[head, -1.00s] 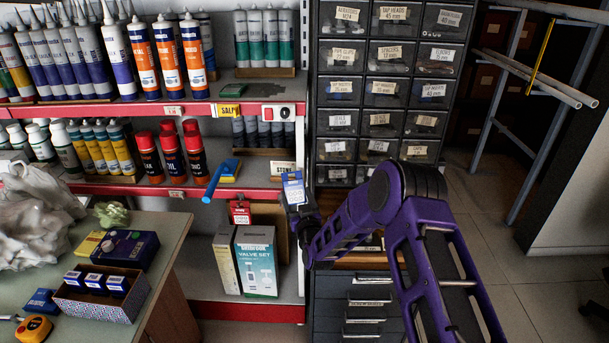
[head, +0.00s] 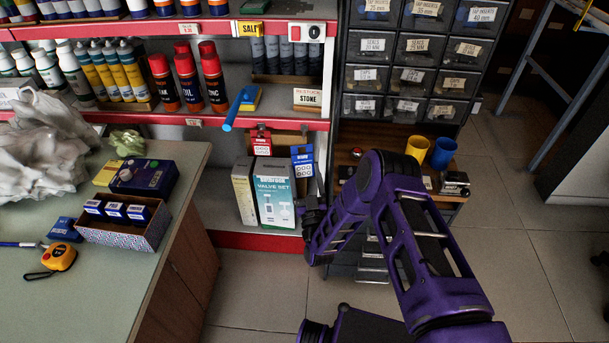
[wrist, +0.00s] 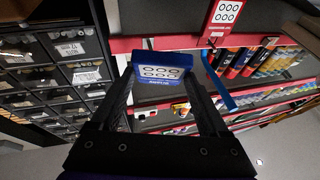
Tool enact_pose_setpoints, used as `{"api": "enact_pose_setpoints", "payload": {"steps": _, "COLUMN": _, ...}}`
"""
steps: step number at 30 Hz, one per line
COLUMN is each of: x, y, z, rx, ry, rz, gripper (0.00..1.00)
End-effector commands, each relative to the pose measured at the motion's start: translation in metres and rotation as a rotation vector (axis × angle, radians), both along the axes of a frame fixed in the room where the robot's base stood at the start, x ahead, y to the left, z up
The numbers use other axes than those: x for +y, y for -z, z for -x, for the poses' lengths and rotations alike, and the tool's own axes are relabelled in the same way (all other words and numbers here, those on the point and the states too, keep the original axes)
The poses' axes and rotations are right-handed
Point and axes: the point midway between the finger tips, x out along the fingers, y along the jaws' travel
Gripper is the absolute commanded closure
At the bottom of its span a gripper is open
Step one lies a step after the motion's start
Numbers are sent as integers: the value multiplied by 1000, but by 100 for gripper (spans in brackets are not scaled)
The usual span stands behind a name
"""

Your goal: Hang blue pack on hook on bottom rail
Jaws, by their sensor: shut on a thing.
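The blue pack (head: 303,160), with a white printed label, is held upright in my gripper (head: 309,196). In the wrist view the blue pack (wrist: 162,72) sits between the two dark fingers. A red pack (head: 261,141) hangs to its left, just under the front edge of the red shelf (head: 230,119); the red pack also shows at the top of the wrist view (wrist: 226,16). In the head view, the blue pack is below the right end of that shelf edge, slightly lower than the red pack.
Valve set boxes (head: 273,192) stand on the lowest shelf, left of my gripper. A blue-handled tool (head: 236,104) sticks out from the shelf above. Drawer cabinets (head: 408,75) stand to the right, with yellow and blue cups (head: 418,149) on a ledge. A counter (head: 100,285) is at the left.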

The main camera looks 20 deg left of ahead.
Motion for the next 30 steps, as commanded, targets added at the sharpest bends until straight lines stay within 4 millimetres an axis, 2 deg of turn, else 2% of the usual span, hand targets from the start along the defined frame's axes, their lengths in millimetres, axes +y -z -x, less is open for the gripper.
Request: {"api": "enact_pose_setpoints", "payload": {"steps": 30, "x": 14, "y": 6, "z": -60, "rx": -2, "ry": 1, "rz": -1, "gripper": 83}}
